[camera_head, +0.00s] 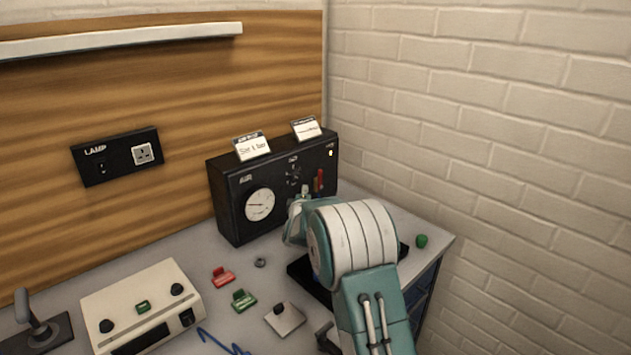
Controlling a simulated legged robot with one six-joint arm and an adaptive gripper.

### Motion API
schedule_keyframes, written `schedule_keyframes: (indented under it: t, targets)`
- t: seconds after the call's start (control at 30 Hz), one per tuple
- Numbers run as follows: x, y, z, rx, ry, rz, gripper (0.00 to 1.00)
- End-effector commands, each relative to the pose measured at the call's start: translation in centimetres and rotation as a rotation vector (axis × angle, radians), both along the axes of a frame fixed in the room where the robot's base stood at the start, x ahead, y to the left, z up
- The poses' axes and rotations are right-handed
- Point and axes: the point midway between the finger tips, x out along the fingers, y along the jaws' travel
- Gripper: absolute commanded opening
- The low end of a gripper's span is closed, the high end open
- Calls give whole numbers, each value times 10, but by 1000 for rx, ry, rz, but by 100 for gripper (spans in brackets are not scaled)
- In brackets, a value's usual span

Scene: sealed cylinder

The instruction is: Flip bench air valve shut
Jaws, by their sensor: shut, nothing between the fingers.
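A black air box (232,208) stands on the bench against the wooden back board. Its front has a white round gauge (260,204) under the word AIR, a dark dial (293,174) and an upright red lever (319,180) near its right end. The red lever looks like the valve handle, but its label is too small to read. My gripper (303,192) is at the box front, below the dial and just left of the red lever. It is shut and empty. My arm hides much of it, and I cannot tell whether it touches the box.
Two label cards (252,147) stand on the box. A cream control unit (140,300), red clip (223,277), green clip (243,299) and small metal plate (285,318) lie left of my arm. A green knob (421,241) sits near the bench's right edge, by the brick wall.

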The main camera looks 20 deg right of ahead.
Motion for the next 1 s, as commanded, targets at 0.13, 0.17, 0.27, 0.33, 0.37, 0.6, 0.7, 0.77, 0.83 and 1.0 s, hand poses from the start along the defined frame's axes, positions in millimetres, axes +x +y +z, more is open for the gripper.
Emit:
schedule_keyframes:
  t: [0.13,0.17,0.27,0.33,0.37,0.6,0.7,0.77,0.83,1.0]
  targets:
    - [21,-9,-1,1,0,0,0]
    - [25,-10,-1,1,0,-1,0]
    - [37,-16,-1,0,0,-1,0]
    - [43,-24,-1,0,0,-2,0]
    - [45,-29,-1,0,0,-3,0]
    - [54,-51,-1,0,0,0,0]
    - [55,-54,0,0,0,0,0]
    - [55,-54,0,0,0,1,0]
    - [55,-54,0,0,0,1,0]
    - [55,-53,0,1,1,1,0]
